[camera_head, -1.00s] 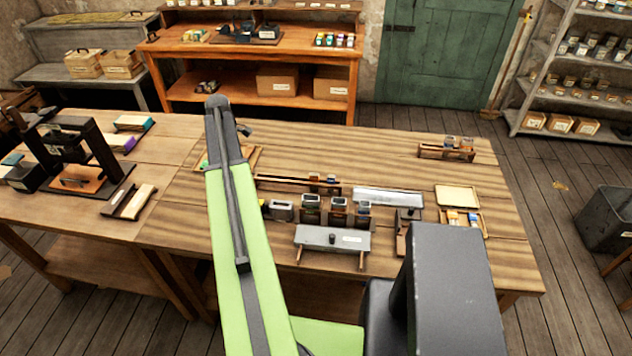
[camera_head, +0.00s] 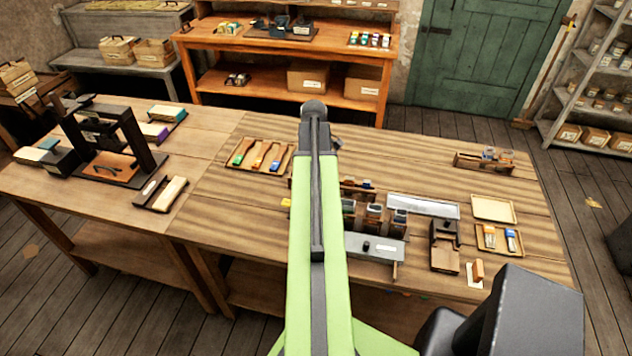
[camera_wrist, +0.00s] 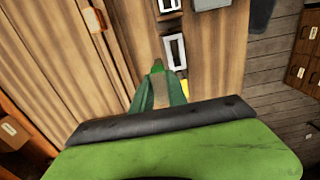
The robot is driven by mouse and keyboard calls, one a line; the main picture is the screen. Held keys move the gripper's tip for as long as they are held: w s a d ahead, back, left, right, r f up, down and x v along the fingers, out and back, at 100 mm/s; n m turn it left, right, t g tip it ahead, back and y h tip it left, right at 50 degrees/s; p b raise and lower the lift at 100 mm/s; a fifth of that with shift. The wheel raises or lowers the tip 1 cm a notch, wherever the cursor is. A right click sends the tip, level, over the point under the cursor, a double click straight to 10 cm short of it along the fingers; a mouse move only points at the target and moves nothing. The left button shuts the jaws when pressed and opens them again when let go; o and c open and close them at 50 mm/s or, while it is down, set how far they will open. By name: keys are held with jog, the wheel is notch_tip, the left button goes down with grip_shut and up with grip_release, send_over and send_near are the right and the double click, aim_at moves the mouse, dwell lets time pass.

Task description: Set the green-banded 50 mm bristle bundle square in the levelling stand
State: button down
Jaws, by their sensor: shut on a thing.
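In the wrist view my gripper (camera_wrist: 158,82) points down over the table with its green fingers close together. It is shut on a narrow tan piece (camera_wrist: 160,94) with a green end, which fits the green-banded bristle bundle; its band and tilt are too small to judge. In the head view my green arm hides the gripper and the held piece. I cannot tell for sure which fixture is the levelling stand; a dark block with a wooden front (camera_head: 445,244) and a grey plate on legs (camera_head: 376,248) stand at the table's front right.
A tray (camera_head: 262,142) with green, orange and blue-ended pieces lies left of my arm. Several small cups (camera_head: 374,214) stand right of it. A small tray (camera_head: 480,247) holds orange and blue-banded pieces. A dark press frame (camera_head: 130,130) stands left. The table's back right is mostly bare.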

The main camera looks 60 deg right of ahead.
jog(key=s+a+f+b, duration=0.1)
jog(key=f+b, duration=0.1)
jog(key=s+a+f+b, duration=0.1)
jog(key=a+f+b, duration=0.1)
jog(key=shift+s+a+f, duration=0.15)
jog(key=shift+s, duration=0.05)
jog(key=shift+f, duration=0.1)
dwell(1.0)
jog(key=shift+f+b, duration=2)
jog(key=shift+b, duration=0.25)
jog(key=c, duration=1.2)
grip_release()
jog(key=shift+c, duration=0.2)
